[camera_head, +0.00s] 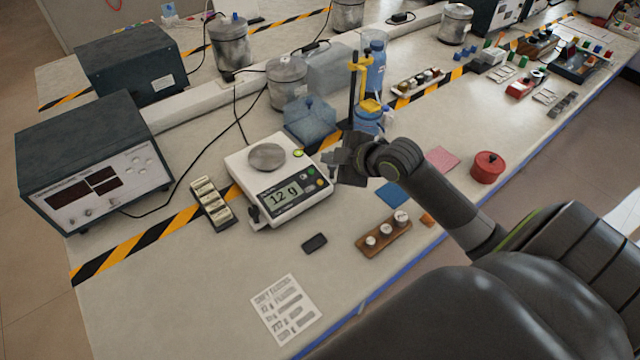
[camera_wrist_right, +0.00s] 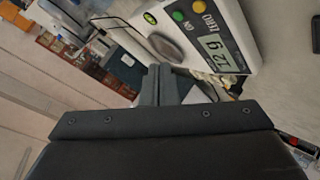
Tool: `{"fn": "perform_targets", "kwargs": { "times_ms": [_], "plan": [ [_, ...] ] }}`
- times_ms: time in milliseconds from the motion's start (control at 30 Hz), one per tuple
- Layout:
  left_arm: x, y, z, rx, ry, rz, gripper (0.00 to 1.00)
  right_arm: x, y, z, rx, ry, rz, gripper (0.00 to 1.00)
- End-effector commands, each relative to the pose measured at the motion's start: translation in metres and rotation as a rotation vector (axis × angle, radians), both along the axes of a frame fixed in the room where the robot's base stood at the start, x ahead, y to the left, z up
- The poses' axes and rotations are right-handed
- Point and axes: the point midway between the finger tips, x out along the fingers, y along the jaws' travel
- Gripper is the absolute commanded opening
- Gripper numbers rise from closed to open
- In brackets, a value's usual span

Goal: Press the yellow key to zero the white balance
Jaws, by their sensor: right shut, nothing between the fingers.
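The white balance (camera_head: 280,180) stands on the bench with a round grey pan on top. Its display (camera_head: 284,195) reads "12 g". In the right wrist view the yellow key (camera_wrist_right: 200,6) is on its front panel beside a green key (camera_wrist_right: 178,15); the balance (camera_wrist_right: 231,15) fills the upper right there. My right gripper (camera_head: 334,161) is beside the balance's right side, close to the key end of the panel. Its fingers (camera_wrist_right: 157,72) are shut and empty, apart from the yellow key in the wrist view. My left gripper is not in view.
A dark rack (camera_head: 211,204) stands left of the balance, and a small black block (camera_head: 314,243) lies in front. A wooden weight holder (camera_head: 384,234) and a blue pad (camera_head: 393,194) are to the right. A bottle stand (camera_head: 354,90) rises behind my gripper.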

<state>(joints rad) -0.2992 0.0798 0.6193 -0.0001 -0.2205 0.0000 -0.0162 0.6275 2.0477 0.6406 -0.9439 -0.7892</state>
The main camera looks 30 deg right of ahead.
Motion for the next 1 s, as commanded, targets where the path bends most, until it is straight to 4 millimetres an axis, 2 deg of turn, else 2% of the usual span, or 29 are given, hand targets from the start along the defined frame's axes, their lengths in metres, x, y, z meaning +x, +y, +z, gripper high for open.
{"fn": "perform_targets", "kwargs": {
  "times_ms": [33,500,667,1000],
  "plan": [
    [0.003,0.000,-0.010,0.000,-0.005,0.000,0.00,0.001,0.000,-0.010,0.001,0.000,-0.001,0.00],
    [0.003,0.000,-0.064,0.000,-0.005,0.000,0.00,0.012,0.001,-0.065,0.002,0.001,-0.002,0.00],
    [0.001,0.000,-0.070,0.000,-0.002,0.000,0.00,0.014,0.001,-0.073,0.001,-0.001,0.001,0.00],
    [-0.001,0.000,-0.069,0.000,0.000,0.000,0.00,0.015,0.001,-0.072,0.001,-0.001,0.001,0.00]
  ]
}}
